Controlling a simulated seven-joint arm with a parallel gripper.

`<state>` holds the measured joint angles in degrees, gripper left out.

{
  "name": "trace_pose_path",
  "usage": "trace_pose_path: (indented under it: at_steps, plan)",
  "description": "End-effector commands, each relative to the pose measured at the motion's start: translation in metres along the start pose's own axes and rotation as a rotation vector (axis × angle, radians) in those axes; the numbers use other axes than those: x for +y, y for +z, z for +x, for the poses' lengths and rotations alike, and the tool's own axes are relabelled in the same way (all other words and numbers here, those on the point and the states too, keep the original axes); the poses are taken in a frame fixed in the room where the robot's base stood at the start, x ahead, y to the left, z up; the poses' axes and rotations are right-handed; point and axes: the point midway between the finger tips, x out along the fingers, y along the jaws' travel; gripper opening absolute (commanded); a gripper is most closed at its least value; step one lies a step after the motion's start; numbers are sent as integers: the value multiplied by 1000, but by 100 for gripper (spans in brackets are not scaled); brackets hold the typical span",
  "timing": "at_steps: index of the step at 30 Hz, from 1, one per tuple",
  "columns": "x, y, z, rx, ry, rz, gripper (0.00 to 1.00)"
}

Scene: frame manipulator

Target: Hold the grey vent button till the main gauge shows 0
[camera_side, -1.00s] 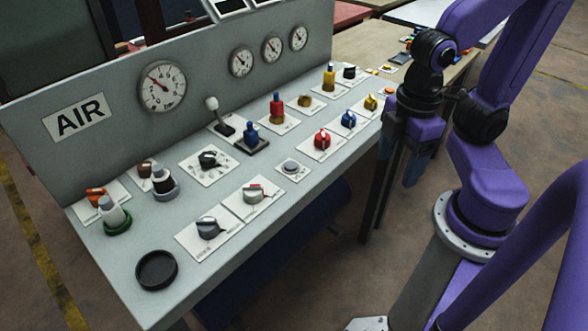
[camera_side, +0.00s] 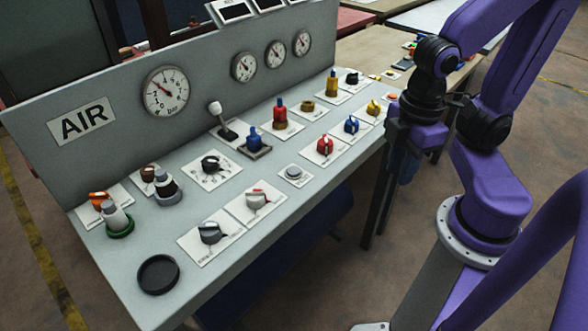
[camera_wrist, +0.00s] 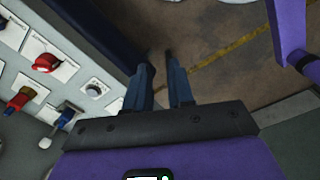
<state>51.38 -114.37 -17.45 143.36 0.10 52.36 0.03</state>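The grey vent button (camera_side: 294,172) is a small round cap on a white plate, near the front of the sloping panel. It also shows in the wrist view, left of my fingers (camera_wrist: 93,89). The main gauge (camera_side: 165,91) is the large white dial on the upright board beside the AIR sign; its needle is too small to read surely. My gripper (camera_side: 404,165) hangs at the panel's right, beyond its front edge, well apart from the button. In the wrist view, my two dark blue fingers (camera_wrist: 160,65) stand apart with an empty gap between them.
A red knob (camera_side: 325,144) and a blue knob (camera_side: 351,125) stand right of the button. A black round dish (camera_side: 158,273) lies at the front left. Open floor shows below my fingers in the wrist view.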

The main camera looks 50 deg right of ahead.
Motion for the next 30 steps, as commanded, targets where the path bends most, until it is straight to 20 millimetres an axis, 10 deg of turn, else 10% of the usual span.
trace_pose_path:
  at_steps: [30]
  plan:
    - [0, 0, 0, 0, 0, 0, 0]
